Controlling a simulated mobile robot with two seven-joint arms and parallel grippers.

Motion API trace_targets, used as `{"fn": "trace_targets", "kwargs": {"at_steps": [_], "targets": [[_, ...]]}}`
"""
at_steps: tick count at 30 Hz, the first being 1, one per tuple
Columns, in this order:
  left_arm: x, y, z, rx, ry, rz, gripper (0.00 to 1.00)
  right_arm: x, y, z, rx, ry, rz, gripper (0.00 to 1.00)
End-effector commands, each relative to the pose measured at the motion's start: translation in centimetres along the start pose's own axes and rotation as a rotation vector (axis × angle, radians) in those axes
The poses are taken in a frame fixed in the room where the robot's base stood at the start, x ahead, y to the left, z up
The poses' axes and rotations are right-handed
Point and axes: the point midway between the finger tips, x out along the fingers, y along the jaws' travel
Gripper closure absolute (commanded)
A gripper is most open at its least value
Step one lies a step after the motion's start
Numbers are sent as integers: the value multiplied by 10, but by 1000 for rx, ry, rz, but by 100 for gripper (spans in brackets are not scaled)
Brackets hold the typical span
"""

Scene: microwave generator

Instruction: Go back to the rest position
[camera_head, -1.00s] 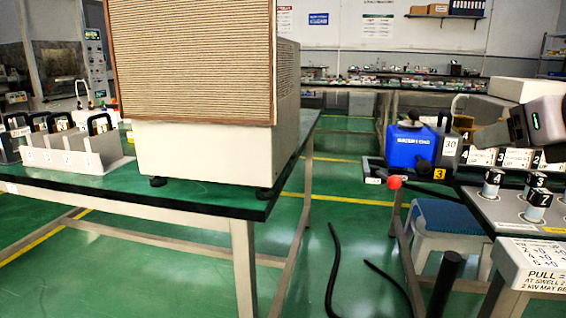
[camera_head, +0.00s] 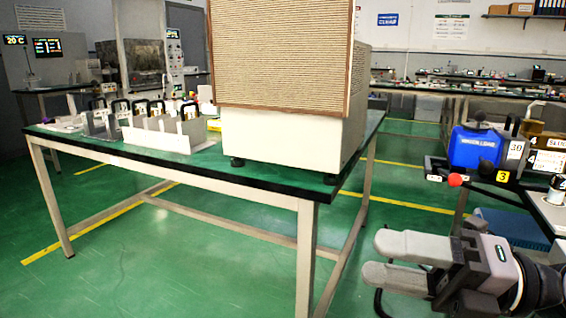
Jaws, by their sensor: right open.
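My right gripper (camera_head: 372,259) is in the lower right of the head view, its two grey fingers pointing left. The fingers stand apart with nothing between them. It is in front of the table, over the green floor, and appears clear of the furniture. My left gripper does not show.
A dark-topped table (camera_head: 240,183) carries a big box with a ribbed beige front (camera_head: 281,52) and a white rack (camera_head: 160,138) with black handles. At right, a bench holds a blue unit (camera_head: 472,148) with a red knob (camera_head: 455,180). Green floor (camera_head: 150,265) is open at left.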

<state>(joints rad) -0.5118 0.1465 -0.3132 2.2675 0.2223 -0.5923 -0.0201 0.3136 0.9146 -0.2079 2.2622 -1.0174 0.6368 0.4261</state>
Motion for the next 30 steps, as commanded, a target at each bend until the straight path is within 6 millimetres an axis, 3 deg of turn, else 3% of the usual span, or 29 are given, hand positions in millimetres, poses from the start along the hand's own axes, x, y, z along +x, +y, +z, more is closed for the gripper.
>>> {"fn": "trace_targets", "kwargs": {"at_steps": [5, 8, 11, 15, 18, 21, 22, 24, 30], "targets": [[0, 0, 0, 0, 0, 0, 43, 1, -21, 15, 502, -287, 350, 44], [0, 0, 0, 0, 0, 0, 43, -9, -60, 23, 803, -490, 451, 44], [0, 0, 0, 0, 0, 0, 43, -19, -116, 15, 1118, -697, 482, 44], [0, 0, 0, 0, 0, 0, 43, -23, -196, -31, 1552, -938, 425, 44], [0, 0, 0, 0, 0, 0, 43, -18, -238, -79, 1828, -1047, 340, 44], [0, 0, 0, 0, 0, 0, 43, -8, -264, -133, 2085, -1108, 236, 44], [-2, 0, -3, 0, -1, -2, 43, -6, -264, -144, 2138, -1118, 211, 44], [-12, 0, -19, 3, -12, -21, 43, -11, -244, -128, 2091, -1137, 216, 44], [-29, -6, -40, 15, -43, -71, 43, -23, -221, -118, 2060, -1207, 201, 44]]}}
